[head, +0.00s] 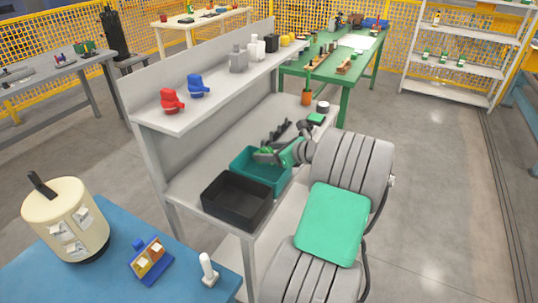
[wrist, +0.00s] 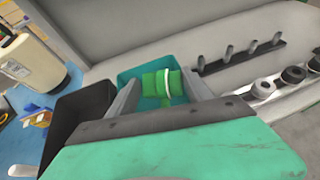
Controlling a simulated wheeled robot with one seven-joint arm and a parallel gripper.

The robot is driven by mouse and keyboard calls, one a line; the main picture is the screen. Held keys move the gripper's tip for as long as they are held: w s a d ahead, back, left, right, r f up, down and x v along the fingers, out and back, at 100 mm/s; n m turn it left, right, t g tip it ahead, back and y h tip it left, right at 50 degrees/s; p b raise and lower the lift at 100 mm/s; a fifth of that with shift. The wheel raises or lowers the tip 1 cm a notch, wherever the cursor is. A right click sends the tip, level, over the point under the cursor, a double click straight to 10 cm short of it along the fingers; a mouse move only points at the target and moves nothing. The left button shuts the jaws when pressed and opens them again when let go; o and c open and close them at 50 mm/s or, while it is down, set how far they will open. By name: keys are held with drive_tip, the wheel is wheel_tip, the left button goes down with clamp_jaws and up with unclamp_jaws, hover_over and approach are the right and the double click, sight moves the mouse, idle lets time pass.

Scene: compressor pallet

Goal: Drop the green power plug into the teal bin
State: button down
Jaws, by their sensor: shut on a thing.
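The teal bin (wrist: 132,74) lies behind and below the plug in that view. In the head view the teal bin (head: 262,178) stands on the lower shelf, and my gripper (head: 266,153) is over it. The green plug shows there only as a small patch, partly hidden by the fingers. I cannot tell the exact height of the plug above the bin.
A black bin (head: 238,199) stands right beside the teal bin, on the nearer side. A dark rack with several pegs (wrist: 240,56) is on the same shelf. The upper shelf (head: 180,119) holds a red plug (head: 172,101) and a blue plug (head: 198,86).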

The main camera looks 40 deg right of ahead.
drive_tip(key=shift+f, duration=0.5)
drive_tip(key=shift+r, duration=0.15)
drive_tip(key=shift+c, duration=1.6)
unclamp_jaws()
drive_tip(key=v, duration=0.8)
